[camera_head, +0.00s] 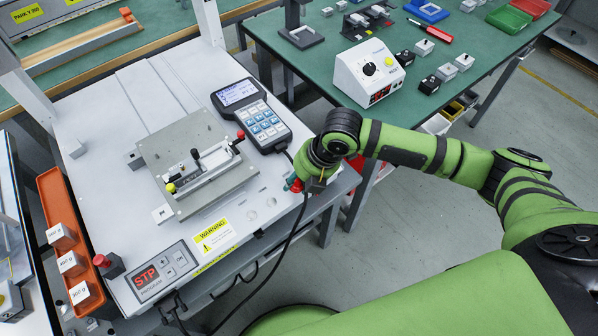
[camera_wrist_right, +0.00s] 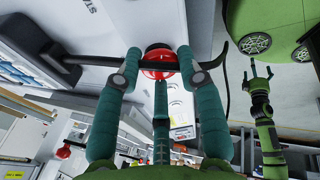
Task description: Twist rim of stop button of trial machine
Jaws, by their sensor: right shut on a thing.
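The trial machine (camera_head: 135,95) is a light grey bench with a metal fixture. Its red stop button (camera_wrist_right: 158,50) is near the top middle of the right wrist view, with teal fingers on both sides of its red rim. My right gripper (camera_wrist_right: 160,65) is shut on this button. In the head view the right gripper (camera_head: 298,184) is at the machine's right edge, and only a little red shows beside it; my wrist hides most of the button. My left gripper (camera_wrist_right: 259,74) shows small at the right of the wrist view, empty with fingers apart.
A handheld keypad (camera_head: 252,112) lies just left of my right wrist, its black cable running down past the gripper. A red-topped button box (camera_head: 108,266) and STP display (camera_head: 152,272) are at lower left. A green table (camera_head: 440,90) stands behind my right arm.

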